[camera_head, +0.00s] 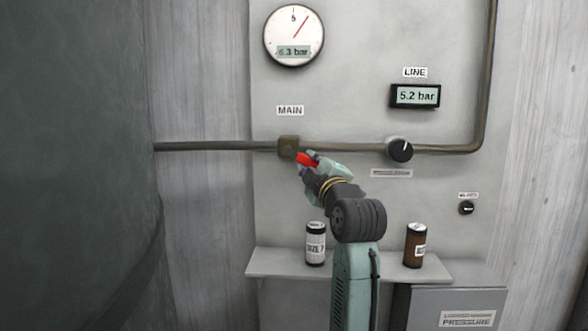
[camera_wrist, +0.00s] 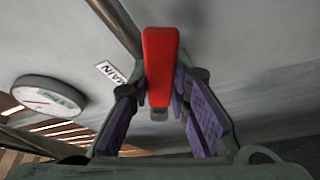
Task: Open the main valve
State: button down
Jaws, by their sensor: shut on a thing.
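The main valve is a brown body (camera_head: 288,145) on a horizontal pipe, under the MAIN label (camera_head: 290,110). Its red handle (camera_head: 306,158) slants down and right from the valve body, at an angle to the pipe. My gripper (camera_head: 312,167) is shut on the outer part of this handle and partly hides it. In the wrist view the red handle (camera_wrist: 160,58) stands between the two purple-padded fingers of my gripper (camera_wrist: 160,88). The MAIN label also shows there, left of the handle.
A round gauge (camera_head: 294,36) reads about 6.3 bar. The LINE display (camera_head: 416,96) reads 5.2 bar. A black knob (camera_head: 400,150) is right of the valve. A white can (camera_head: 315,244) and a brown can (camera_head: 415,245) stand on the shelf (camera_head: 278,264) below.

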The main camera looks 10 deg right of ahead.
jog(key=n, duration=0.1)
jog(key=r+n+g, duration=0.1)
jog(key=r+n, duration=0.1)
jog(key=n, duration=0.1)
jog(key=shift+s+d+r+y+p, duration=0.1)
jog(key=shift+d+r+y+p, duration=0.05)
jog(key=shift+d+y+p, duration=0.2)
jog(key=shift+r+n+g, duration=0.25)
jog(key=shift+n+g, duration=0.25)
jog(key=shift+n, duration=0.1)
jog(key=shift+a+r, duration=0.1)
jog(key=c, duration=1.5)
grip_release()
jog(key=s, duration=0.8)
jog(key=s+d, duration=0.1)
jog(key=s, duration=0.3)
